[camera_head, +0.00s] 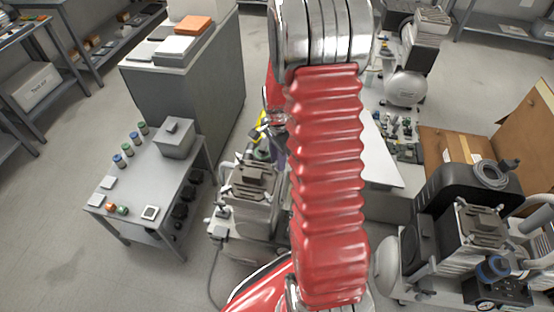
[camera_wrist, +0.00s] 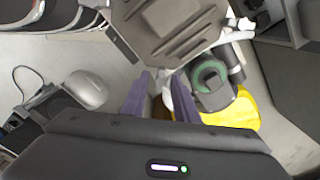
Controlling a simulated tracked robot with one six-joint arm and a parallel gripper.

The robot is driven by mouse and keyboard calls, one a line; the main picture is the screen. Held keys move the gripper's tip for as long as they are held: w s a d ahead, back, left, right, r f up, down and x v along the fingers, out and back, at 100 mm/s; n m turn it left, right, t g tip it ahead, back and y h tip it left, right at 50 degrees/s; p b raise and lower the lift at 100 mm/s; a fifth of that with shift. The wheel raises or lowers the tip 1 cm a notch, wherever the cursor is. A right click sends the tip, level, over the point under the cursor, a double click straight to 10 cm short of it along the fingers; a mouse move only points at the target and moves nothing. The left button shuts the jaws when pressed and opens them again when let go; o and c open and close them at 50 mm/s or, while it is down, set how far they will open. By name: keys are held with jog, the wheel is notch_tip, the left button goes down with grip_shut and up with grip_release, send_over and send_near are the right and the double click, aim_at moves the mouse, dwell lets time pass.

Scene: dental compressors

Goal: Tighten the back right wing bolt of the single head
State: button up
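The single head (camera_head: 252,180) is a grey ribbed block on a compressor left of my red arm in the head view. In the wrist view its plate (camera_wrist: 165,28) with dark slots fills the top middle. My gripper (camera_wrist: 160,76) shows there as two purple fingers held apart, with their tips at the plate's lower edge. A small pale part (camera_wrist: 167,92), perhaps a wing bolt, shows between the fingers, nearer the right one; I cannot tell whether they touch it. In the head view my arm mostly hides the gripper. The back right wing bolt cannot be clearly made out.
Right of the fingers are a dark cylinder with a green ring (camera_wrist: 210,82) and a yellow part (camera_wrist: 236,110). A grey table (camera_head: 150,185) with small jars stands left. Another compressor (camera_head: 475,235) and an open cardboard box (camera_head: 455,143) stand right. Floor at left is clear.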

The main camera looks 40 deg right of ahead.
notch_tip(320, 180, up, 14)
jog(key=shift+f, duration=0.15)
dwell(0.7)
dwell(0.5)
